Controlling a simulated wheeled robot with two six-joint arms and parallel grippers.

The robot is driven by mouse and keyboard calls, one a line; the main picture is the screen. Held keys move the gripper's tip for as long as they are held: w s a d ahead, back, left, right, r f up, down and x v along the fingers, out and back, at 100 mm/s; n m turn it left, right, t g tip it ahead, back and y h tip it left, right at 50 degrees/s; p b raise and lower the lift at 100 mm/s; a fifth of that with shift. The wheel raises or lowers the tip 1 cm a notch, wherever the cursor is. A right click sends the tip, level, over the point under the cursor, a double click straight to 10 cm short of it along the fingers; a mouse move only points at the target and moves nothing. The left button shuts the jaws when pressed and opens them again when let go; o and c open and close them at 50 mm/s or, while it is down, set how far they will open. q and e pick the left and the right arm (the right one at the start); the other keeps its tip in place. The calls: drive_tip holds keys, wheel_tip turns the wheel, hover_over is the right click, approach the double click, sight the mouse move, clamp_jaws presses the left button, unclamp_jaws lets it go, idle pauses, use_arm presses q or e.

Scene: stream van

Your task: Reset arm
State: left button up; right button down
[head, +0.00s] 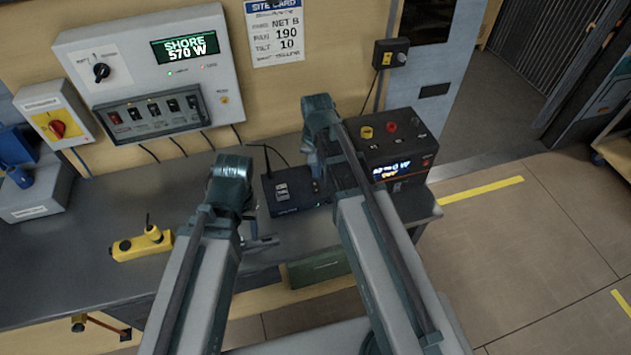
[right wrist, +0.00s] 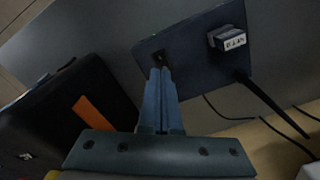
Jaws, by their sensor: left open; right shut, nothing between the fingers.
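My right gripper (right wrist: 158,72) is shut and empty. In the right wrist view its fingertips are at a small dark socket near one edge of the black router box (right wrist: 200,62); I cannot tell whether they touch it. A grey plug block with a NET B label (right wrist: 231,39) sits on the box. In the head view my right gripper (head: 317,178) points down at the right end of the router (head: 287,208). My left gripper (head: 268,241) is open and low over the front of the bench, left of and nearer than the router; its fingers are partly hidden.
A black power box (head: 400,150) with red and yellow knobs stands right of my right gripper. A yellow pendant (head: 142,244) lies on the bench (head: 90,280) at left. The wall panel (head: 150,75) reads SHORE 570 W. Open floor (head: 520,240) lies at right.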

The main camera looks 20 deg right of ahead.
drive_tip(key=shift+r, duration=0.4)
drive_tip(key=s+a+n+h, duration=0.1)
drive_tip(key=s+a+n, duration=0.8)
drive_tip(key=s, duration=0.5)
drive_tip(key=shift+s+a, duration=0.15)
drive_tip(key=shift+a, duration=0.6)
